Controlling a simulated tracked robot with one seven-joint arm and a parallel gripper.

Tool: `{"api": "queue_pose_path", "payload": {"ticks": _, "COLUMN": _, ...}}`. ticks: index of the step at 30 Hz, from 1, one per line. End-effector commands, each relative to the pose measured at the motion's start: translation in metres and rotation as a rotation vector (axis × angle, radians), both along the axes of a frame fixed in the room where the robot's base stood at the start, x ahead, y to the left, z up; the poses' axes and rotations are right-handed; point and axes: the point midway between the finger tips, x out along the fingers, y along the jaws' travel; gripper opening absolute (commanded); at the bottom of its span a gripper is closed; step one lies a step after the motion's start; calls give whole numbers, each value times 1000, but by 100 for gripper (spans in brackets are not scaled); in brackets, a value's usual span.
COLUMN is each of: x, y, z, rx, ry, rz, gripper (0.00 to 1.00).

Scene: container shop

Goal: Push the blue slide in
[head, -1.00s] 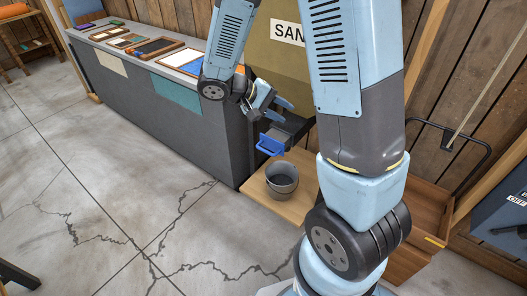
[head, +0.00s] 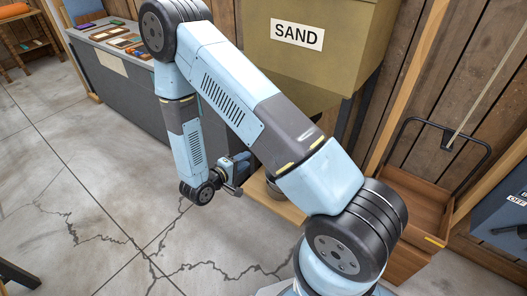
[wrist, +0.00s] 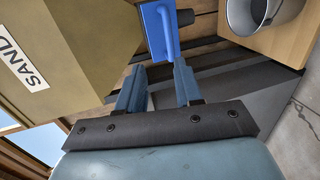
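The blue slide (wrist: 160,32) shows at the top middle of the wrist view, as a blue plate with a raised handle. It sticks out under the olive sand bin (wrist: 75,45). In the head view my arm hides the slide, and the sand bin (head: 325,65) stands behind the arm. My gripper (wrist: 158,78) is open, its two fingers apart with nothing between them. The slide lies just beyond the fingertips, roughly in line with the gap; I cannot tell whether they touch. In the head view my gripper (head: 240,165) is low, in front of the bin.
A grey bucket (wrist: 264,14) stands on a wooden board (wrist: 285,42) beside the slide. In the head view the bucket (head: 274,187) is mostly hidden by my arm. A grey counter (head: 120,95) runs along the left. The cracked floor at the left is clear.

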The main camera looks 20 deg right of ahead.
Motion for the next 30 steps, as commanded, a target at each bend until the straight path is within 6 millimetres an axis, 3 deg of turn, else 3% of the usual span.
{"api": "queue_pose_path", "payload": {"ticks": 5, "x": -2, "y": 6, "z": -16, "rx": 3, "ry": -9, "rz": 40, "gripper": 35}}
{"api": "queue_pose_path", "payload": {"ticks": 10, "x": 5, "y": -3, "z": -20, "rx": 3, "ry": -11, "rz": 43, "gripper": 35}}
{"api": "queue_pose_path", "payload": {"ticks": 30, "x": 66, "y": -90, "z": -43, "rx": 3, "ry": -9, "rz": 40, "gripper": 35}}
